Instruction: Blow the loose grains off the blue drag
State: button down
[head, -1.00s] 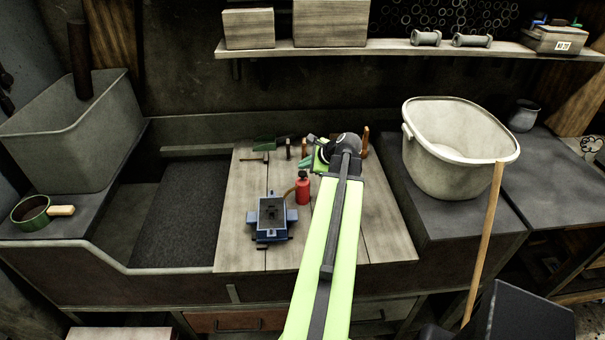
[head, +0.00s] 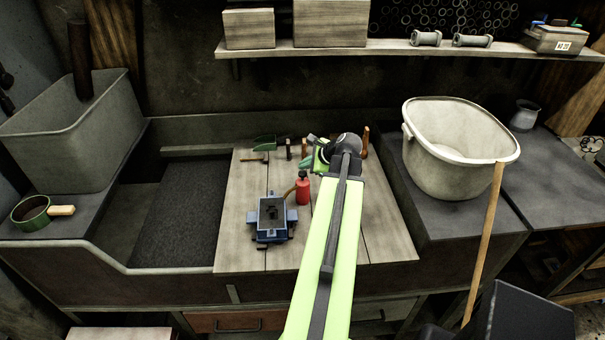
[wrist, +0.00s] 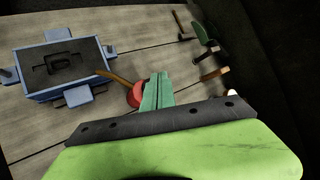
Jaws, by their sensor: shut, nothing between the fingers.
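The blue drag (head: 271,236) sits on the wooden board, with a dark cavity in its grey sand face. It also shows at the upper left of the wrist view (wrist: 66,94). A red blower bulb (head: 303,191) with a brown nozzle stands just right of the drag. In the wrist view the bulb (wrist: 134,96) is partly hidden behind my fingers, its nozzle pointing toward the drag. My gripper (wrist: 159,76) is shut and empty, its green fingers together beside the bulb. In the head view my gripper (head: 307,163) is behind the bulb. Loose grains are too small to make out.
Small tools, including a green scoop (head: 264,143), lie along the back of the board (head: 238,240). A sand bin (head: 150,240) is on the left. A large pale tub (head: 450,175) stands at the right. The board's front left is clear.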

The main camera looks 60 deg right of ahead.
aim_at(305, 174)
jog(key=shift+f, duration=0.15)
jog(key=shift+f+b, duration=0.3)
jog(key=shift+b, duration=0.15)
jog(key=shift+f+b, duration=1.05)
dwell(0.9)
dwell(0.4)
jog(key=shift+r+p, duration=1.5)
notch_tip(305, 174, up, 5)
jog(key=p, duration=0.5)
jog(key=shift+r, duration=0.1)
